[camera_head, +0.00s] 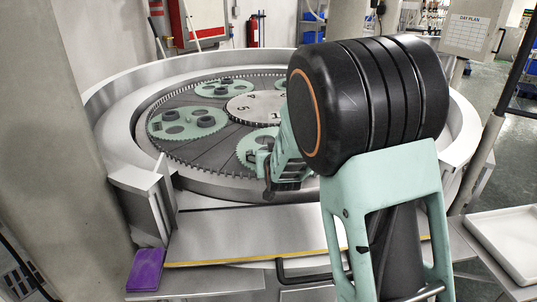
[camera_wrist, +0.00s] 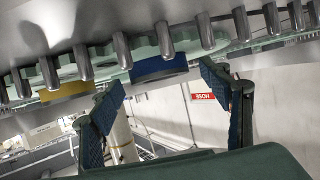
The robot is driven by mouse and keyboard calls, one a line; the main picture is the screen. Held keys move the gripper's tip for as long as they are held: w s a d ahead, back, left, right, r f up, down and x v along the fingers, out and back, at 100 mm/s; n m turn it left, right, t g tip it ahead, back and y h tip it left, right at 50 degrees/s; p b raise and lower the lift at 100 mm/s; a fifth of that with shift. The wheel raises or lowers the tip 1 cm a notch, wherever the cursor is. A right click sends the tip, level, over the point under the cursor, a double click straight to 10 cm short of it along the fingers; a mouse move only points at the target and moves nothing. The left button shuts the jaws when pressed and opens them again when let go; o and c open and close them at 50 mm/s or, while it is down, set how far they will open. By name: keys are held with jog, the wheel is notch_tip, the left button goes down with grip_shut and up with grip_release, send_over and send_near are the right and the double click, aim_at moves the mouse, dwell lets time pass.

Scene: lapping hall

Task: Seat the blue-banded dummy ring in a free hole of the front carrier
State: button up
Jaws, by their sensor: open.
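My gripper (camera_wrist: 162,82) is open in the wrist view, which looks upside down. A dark ring with a blue band (camera_wrist: 160,69) shows between and beyond the fingertips, at the edge of a pale green carrier (camera_wrist: 150,47). I see no finger touching it, and I cannot tell whether it sits in a hole. In the head view, my gripper (camera_head: 270,178) is over the machine's near rim. The front carrier (camera_head: 256,146) is a green toothed disc, mostly hidden behind my arm. The blue-banded ring is hidden there.
A yellow-banded ring (camera_wrist: 67,92) stands left of the blue one. Upright metal pins (camera_wrist: 166,40) line the plate's edge nearby. Left (camera_head: 160,130) and back (camera_head: 203,87) carriers hold dark rings. A purple block (camera_head: 146,270) and white tray (camera_head: 508,240) flank the machine's front.

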jog(key=shift+w, duration=0.15)
jog(key=shift+c, duration=0.7)
jog(key=c, duration=1.5)
jog(key=shift+r, duration=0.1)
jog(key=shift+c, duration=1.2)
